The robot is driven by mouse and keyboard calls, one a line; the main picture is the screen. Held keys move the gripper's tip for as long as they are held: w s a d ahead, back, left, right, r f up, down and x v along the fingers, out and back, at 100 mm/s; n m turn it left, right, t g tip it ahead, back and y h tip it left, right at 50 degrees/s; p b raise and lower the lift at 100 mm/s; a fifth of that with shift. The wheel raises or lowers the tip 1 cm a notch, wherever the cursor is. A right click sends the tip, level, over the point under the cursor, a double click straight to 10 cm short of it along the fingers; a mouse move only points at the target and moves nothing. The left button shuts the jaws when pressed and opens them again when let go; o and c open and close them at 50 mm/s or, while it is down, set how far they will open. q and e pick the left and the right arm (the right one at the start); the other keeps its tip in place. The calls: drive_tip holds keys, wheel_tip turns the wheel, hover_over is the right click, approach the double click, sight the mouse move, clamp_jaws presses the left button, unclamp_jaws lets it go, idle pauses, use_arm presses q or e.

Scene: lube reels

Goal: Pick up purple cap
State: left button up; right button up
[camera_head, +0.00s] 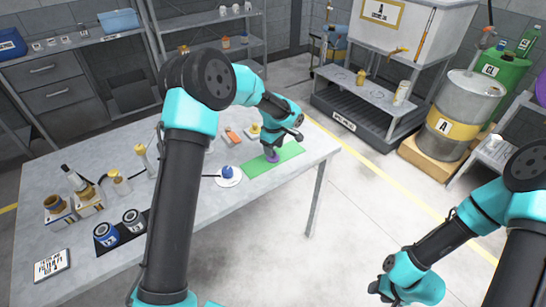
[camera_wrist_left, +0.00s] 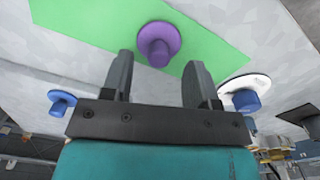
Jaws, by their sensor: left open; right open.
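The purple cap (camera_head: 271,157) sits on the green mat (camera_head: 288,150) near the table's right end, partly hidden below my left gripper (camera_head: 272,150). In the left wrist view the purple cap (camera_wrist_left: 159,45) stands on the green mat (camera_wrist_left: 90,22), just beyond the fingertips and between their lines. My left gripper (camera_wrist_left: 156,72) is open there, its two dark fingers apart and empty. My right gripper (camera_head: 385,292) is low at the bottom right of the head view, away from the table; its fingers are small and hard to make out.
A blue cap (camera_head: 227,171) sits on a white disc beside the mat; the left wrist view shows another blue piece (camera_wrist_left: 62,101). An orange item (camera_head: 232,137) lies behind. Bottles, jars and reels (camera_head: 120,232) crowd the table's left.

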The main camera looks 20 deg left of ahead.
use_arm(q)
wheel_tip(320, 180, down, 3)
drive_tip(key=shift+w+f, duration=0.1)
drive_tip(key=shift+f, duration=0.1)
idle(0.4)
drive_tip(key=c, duration=1)
drive_tip(key=shift+r, duration=0.2)
wheel_tip(320, 180, up, 2)
drive_tip(key=shift+r, duration=0.65)
drive_tip(key=s+d, duration=0.2)
drive_tip(key=s, duration=0.5)
drive_tip(key=s+d+r, duration=0.1)
drive_tip(key=s+d, duration=0.2)
drive_tip(key=s, duration=0.5)
drive_tip(key=shift+r, duration=0.2)
